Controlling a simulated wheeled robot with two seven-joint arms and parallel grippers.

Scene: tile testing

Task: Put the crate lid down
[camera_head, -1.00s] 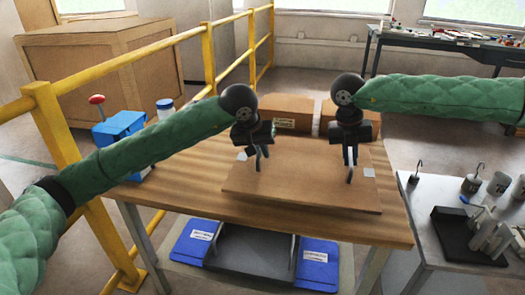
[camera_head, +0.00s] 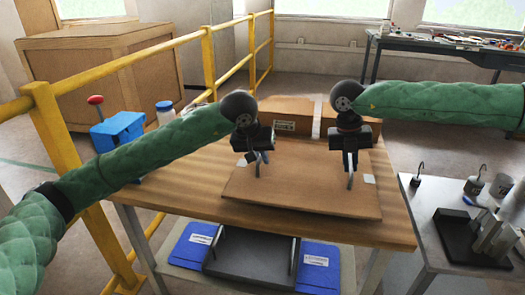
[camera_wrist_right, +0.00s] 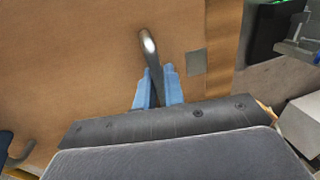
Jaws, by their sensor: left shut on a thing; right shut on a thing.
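The crate lid (camera_head: 300,190) is a flat brown board with two upright metal handles and a small grey patch near each side. It lies over the wooden table (camera_head: 170,185); whether it touches the tabletop cannot be told. My left gripper (camera_head: 257,160) is shut on its left handle. My right gripper (camera_head: 349,165) is shut on its right handle. In the right wrist view the blue fingertips (camera_wrist_right: 159,90) clasp the curved metal handle (camera_wrist_right: 150,48) above the lid (camera_wrist_right: 90,70). The fingers hide the lower part of that handle.
A brown box (camera_head: 290,112) with a label and a pale strip stands behind the lid. A yellow rail (camera_head: 120,72) runs along the left. A grey side table (camera_head: 425,200) with metal weights stands at the right.

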